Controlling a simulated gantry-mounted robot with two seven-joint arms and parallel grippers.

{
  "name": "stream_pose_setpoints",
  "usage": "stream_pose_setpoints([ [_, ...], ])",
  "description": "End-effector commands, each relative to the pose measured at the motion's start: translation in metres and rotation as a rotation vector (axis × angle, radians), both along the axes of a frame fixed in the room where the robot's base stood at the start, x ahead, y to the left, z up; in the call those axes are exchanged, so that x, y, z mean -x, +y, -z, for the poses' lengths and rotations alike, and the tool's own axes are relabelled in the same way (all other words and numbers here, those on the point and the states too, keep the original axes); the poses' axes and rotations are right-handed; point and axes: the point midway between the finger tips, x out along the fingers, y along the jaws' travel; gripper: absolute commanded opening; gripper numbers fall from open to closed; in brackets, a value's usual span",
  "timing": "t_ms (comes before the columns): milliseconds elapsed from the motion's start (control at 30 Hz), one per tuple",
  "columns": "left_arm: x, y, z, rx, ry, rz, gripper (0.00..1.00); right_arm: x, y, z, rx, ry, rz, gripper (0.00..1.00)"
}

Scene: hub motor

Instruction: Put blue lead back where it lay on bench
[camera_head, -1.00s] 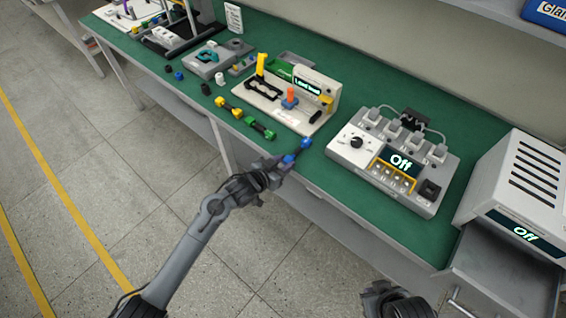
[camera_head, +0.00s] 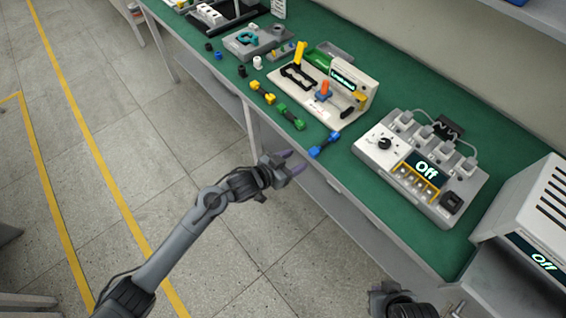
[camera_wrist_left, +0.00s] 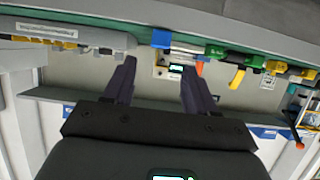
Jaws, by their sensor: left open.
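The blue lead (camera_head: 324,145), a short dark piece with blue ends, lies on the green bench top near its front edge, right of the green lead (camera_head: 291,116). One of its blue ends shows in the left wrist view (camera_wrist_left: 161,38), beyond the fingers. My left gripper (camera_head: 291,161) is open and empty, in front of the bench edge and apart from the blue lead. Its two dark fingers (camera_wrist_left: 155,88) are spread in the left wrist view. Part of my right arm shows at the bottom of the head view, but its fingers cannot be made out.
The yellow lead (camera_head: 262,92) lies left of the green one. Behind them stands a white test fixture (camera_head: 305,95) with a yellow lever. A power unit (camera_head: 384,157) reading "Off" stands to the right, with a white cabinet (camera_head: 530,205) beyond. The floor in front is clear.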

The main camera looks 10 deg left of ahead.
Motion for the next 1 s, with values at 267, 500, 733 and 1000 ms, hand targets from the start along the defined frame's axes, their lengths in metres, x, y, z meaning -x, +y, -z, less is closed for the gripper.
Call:
stream_pose_setpoints([
  [267, 0.027, 0.022, -0.014, -0.002, 0.001, 0.0, 0.56, 0.0, 0.0, -0.01, 0.0, 0.0, 0.0, 0.0],
  [500, 0.042, 0.028, -0.013, -0.018, 0.016, -0.029, 0.56, 0.0, -0.001, -0.01, 0.004, -0.001, -0.002, 0.0],
  [733, 0.103, 0.058, 0.005, -0.142, 0.158, -0.216, 0.56, 0.0, -0.002, -0.01, 0.008, 0.0, -0.005, 0.0],
  [1000, 0.231, 0.133, 0.021, -0.319, 0.528, -0.435, 0.56, 0.0, -0.002, -0.01, 0.009, 0.0, -0.005, 0.0],
])
